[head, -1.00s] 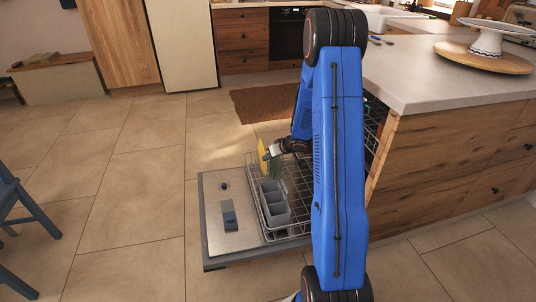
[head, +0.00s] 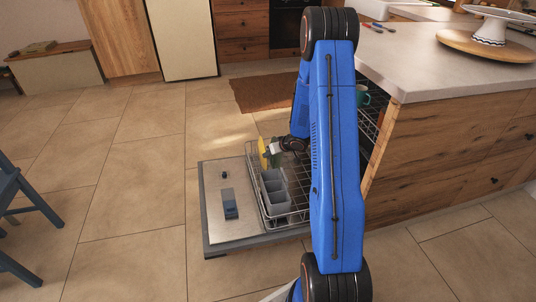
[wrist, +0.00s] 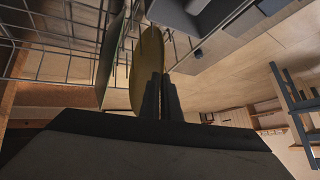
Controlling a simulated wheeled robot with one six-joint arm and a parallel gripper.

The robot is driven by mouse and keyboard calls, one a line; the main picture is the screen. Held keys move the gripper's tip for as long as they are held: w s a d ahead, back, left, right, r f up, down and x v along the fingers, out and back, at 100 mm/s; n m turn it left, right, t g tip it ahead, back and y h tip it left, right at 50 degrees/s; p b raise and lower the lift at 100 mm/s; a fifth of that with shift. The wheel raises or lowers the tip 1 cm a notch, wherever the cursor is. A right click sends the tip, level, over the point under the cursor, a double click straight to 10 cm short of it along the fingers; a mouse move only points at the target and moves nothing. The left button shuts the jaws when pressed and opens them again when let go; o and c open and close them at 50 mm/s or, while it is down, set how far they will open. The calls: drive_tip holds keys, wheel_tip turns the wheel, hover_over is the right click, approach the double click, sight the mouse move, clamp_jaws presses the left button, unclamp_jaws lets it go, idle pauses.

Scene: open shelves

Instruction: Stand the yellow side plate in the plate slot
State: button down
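The yellow side plate (head: 262,153) stands on edge, upright, at the far-left part of the lower dishwasher rack (head: 296,196). In the wrist view the plate (wrist: 145,62) shows nearly edge-on among the rack wires. My gripper (wrist: 161,88) is shut on its rim, one dark finger by each face. In the head view my gripper (head: 272,150) reaches the plate from the right. A green plate (wrist: 113,58) stands upright beside the yellow one, apart from it at the top. The slot under the yellow plate is hidden, so I cannot tell whether its lower edge rests there.
A grey cutlery basket (head: 274,191) stands in the rack, near the plates. The open dishwasher door (head: 212,192) carries a blue-grey block. A green mug (head: 362,95) sits in the upper rack under the counter (head: 420,75). A blue chair (head: 30,205) stands at far left.

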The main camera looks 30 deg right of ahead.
drive_tip(key=c, duration=1.9)
unclamp_jaws()
drive_tip(key=v, duration=1.7)
drive_tip(key=shift+s+r, duration=0.15)
drive_tip(key=shift+r, duration=0.05)
